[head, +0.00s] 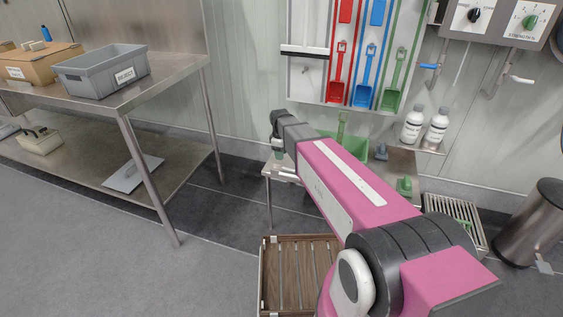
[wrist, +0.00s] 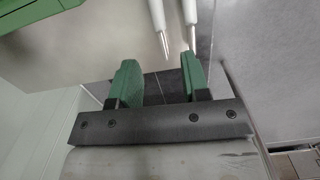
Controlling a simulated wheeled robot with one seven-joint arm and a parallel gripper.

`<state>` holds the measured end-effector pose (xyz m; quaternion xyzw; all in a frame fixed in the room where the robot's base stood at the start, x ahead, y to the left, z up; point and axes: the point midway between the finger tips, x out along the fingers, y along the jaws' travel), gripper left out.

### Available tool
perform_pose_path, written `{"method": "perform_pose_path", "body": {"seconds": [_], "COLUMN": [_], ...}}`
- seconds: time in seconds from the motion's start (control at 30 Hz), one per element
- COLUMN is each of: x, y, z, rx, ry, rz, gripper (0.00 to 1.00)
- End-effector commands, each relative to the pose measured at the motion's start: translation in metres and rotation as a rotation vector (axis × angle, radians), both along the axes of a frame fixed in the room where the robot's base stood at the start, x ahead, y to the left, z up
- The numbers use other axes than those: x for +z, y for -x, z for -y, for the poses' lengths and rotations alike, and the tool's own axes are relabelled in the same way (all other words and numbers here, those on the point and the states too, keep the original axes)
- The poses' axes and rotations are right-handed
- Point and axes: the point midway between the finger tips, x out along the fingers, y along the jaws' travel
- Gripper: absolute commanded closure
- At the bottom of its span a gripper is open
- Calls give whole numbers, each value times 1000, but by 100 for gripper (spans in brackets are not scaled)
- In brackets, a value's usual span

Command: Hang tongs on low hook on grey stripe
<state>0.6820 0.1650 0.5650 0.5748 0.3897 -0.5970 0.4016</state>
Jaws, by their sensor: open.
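The tongs (wrist: 159,22) show in the wrist view as two slim white arms with pointed ends, at the top centre; their other end is out of frame. My gripper (wrist: 158,60) is open, with green fingers. One arm's tip lies between the fingers, and the other is close to the right finger; I cannot tell whether they touch. In the head view my gripper (head: 278,153) is over the left end of a small steel table (head: 268,170). The wall board (head: 320,98) hangs behind, with a grey section (head: 309,78) at its left. I cannot make out the low hook clearly.
Red (head: 338,85), blue (head: 366,85) and green shovels (head: 395,85) hang on the board. A steel bench (head: 160,88) with a grey reject bin (head: 85,80) stands left. A slatted crate (head: 263,280) is on the floor.

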Motion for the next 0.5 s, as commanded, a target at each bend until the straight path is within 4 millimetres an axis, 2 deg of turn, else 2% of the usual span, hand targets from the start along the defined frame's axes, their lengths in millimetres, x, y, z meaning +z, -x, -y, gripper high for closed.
{"method": "perform_pose_path", "body": {"seconds": [0.1, 0.23, 0.4, 0.5], "x": [20, 35, 44, 42], "y": [0, -1, 1, 16], "z": [-1, -1, 1, 15], "rx": [0, 0, -8, -77], "ry": [0, 0, 0, -1], "rz": [2, 2, 0, 2], "gripper": [57, 57, 57, 57]}}
